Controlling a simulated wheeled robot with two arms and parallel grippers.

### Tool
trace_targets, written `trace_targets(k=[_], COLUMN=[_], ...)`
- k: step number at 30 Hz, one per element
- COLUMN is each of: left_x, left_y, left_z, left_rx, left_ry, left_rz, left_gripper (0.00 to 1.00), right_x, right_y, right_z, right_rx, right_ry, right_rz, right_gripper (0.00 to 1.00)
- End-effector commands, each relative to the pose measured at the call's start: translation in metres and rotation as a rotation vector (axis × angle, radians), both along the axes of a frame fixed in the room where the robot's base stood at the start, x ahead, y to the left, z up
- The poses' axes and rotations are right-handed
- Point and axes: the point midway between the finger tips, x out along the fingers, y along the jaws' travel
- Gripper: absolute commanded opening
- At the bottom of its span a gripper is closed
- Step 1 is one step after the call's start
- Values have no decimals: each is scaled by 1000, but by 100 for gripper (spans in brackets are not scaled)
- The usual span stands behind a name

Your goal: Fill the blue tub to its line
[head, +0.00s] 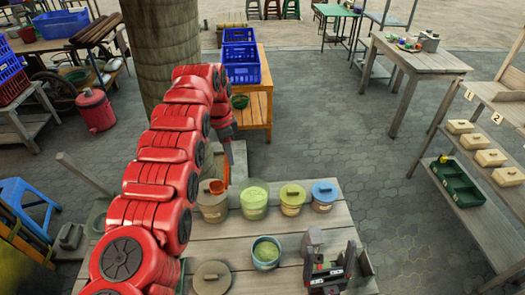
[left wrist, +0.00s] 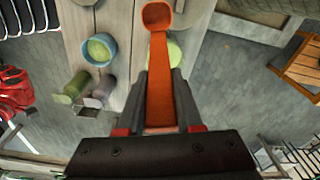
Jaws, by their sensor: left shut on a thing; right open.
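The blue tub (head: 257,263) stands open near the table's front, with green material inside; it also shows in the left wrist view (left wrist: 111,50). I cannot make out its line. My left gripper (head: 226,152) is shut on an orange scoop (head: 217,187), whose bowl (left wrist: 157,16) looks empty. In the head view, the scoop appears over the brown-lidded tub (head: 213,211). An open tub of green material (head: 254,197) stands just right of that; the scoop handle partly covers it in the left wrist view (left wrist: 174,53). My right gripper (head: 329,270) is open near the table's front right.
A yellow-lidded tub (head: 292,205) and a blue-lidded tub (head: 324,200) stand right of the open green one. A loose brown lid (head: 212,278) lies left of the blue tub. A grey block-like thing (head: 313,240) stands beside my right gripper. Bare planks lie between the tubs.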

Motion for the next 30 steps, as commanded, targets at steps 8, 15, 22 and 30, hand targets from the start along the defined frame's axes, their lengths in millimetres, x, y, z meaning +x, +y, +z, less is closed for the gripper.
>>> trace_targets(k=[8, 15, 22, 30], left_x=[-1, -5, -5, -6], left_y=[-3, -5, -8, -15], left_z=[-1, -2, 0, 0], left_rx=[-2, -2, -2, 1], left_ry=[-1, 0, 3, 3], left_rz=[-24, -47, -76, -153], left_gripper=[0, 0, 0, 0], right_x=[0, 0, 0, 0], right_y=[0, 0, 0, 0], right_z=[1, 2, 3, 7], right_rx=[0, 0, 0, 0], right_ry=[0, 0, 0, 0], right_rz=[0, 0, 0, 0], right_gripper=[86, 86, 86, 86])
